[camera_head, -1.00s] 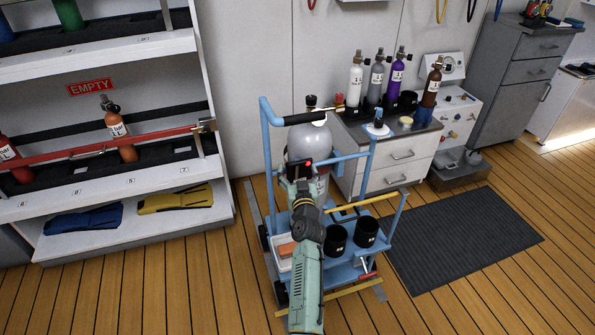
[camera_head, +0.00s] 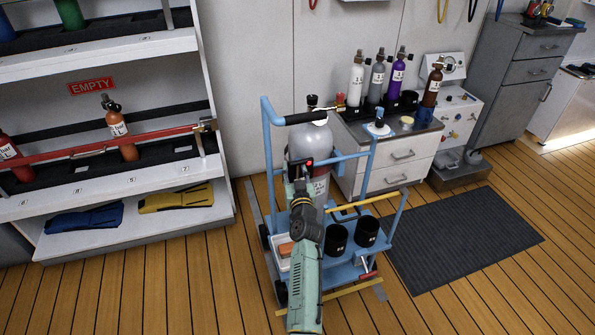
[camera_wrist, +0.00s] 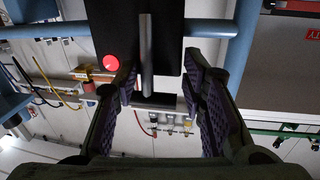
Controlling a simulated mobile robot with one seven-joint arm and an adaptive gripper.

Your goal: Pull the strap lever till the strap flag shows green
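The strap flag shows red, small beside the cylinder in the head view (camera_head: 309,161) and as a bright red disc in the wrist view (camera_wrist: 111,62). It sits on a black strap housing (camera_wrist: 172,30). The strap lever, a grey bar (camera_wrist: 147,60), hangs in front of the housing. My gripper (camera_wrist: 168,85) is open, with its two fingers on either side of the lever's lower end; the lever is nearer the left finger. Whether a finger touches it I cannot tell. In the head view my gripper (camera_head: 299,184) is at the grey cylinder (camera_head: 310,142) on the blue cart.
The blue cart (camera_head: 268,145) carries two black cups (camera_head: 336,238) and a white tray (camera_head: 283,262). A rack (camera_head: 225,150) stands at left, a bottle-topped cabinet (camera_head: 400,178) behind right. A dark mat (camera_head: 465,240) lies on open floor at right.

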